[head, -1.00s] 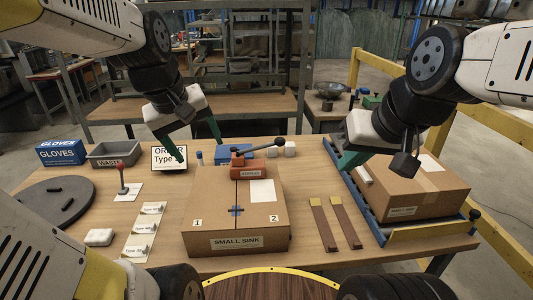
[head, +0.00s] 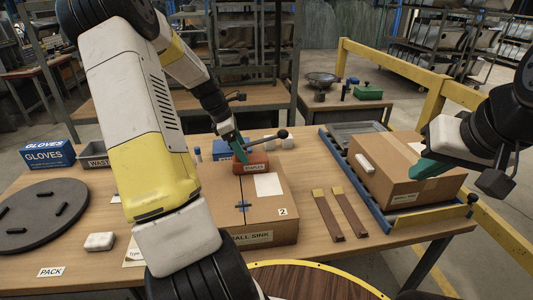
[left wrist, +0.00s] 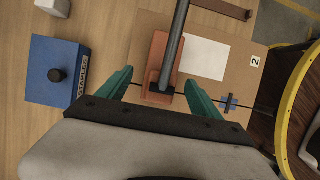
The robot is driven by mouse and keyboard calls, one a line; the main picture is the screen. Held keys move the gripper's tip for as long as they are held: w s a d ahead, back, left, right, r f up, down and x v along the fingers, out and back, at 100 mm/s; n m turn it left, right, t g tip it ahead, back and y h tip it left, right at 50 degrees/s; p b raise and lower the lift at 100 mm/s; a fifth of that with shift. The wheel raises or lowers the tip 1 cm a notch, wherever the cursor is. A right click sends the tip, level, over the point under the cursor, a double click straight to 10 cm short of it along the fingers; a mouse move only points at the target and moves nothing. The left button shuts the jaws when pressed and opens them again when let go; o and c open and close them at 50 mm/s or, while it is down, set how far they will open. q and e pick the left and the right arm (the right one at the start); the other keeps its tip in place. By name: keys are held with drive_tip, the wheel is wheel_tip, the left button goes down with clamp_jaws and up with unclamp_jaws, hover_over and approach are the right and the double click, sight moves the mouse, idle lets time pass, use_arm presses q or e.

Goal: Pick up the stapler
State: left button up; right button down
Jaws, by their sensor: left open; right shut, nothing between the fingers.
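The stapler (head: 246,165) is an orange-red block with a long dark lever on top. It sits on the far part of the cardboard small sink box (head: 227,211). My left gripper (head: 239,151) is over the stapler, open. In the left wrist view its fingers (left wrist: 160,78) lie to either side of the stapler (left wrist: 157,52), with gaps on both sides and the lever running between them. I cannot tell how far above it the fingertips are. My right gripper (head: 424,170) is shut and empty beside the box at the right.
A blue staples box (left wrist: 55,80) with a black knob stands beside the sink box. Two brown strips (head: 327,216) lie right of it. A closed carton (head: 385,178) sits on a blue-railed conveyor. A dark round disc (head: 40,228) lies at left. My left arm hides part of the table.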

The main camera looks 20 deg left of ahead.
sight(250, 159)
use_arm(q)
drive_tip(key=x, duration=0.5)
drive_tip(key=shift+d+f, duration=0.2)
drive_tip(key=shift+f, duration=0.15)
clamp_jaws()
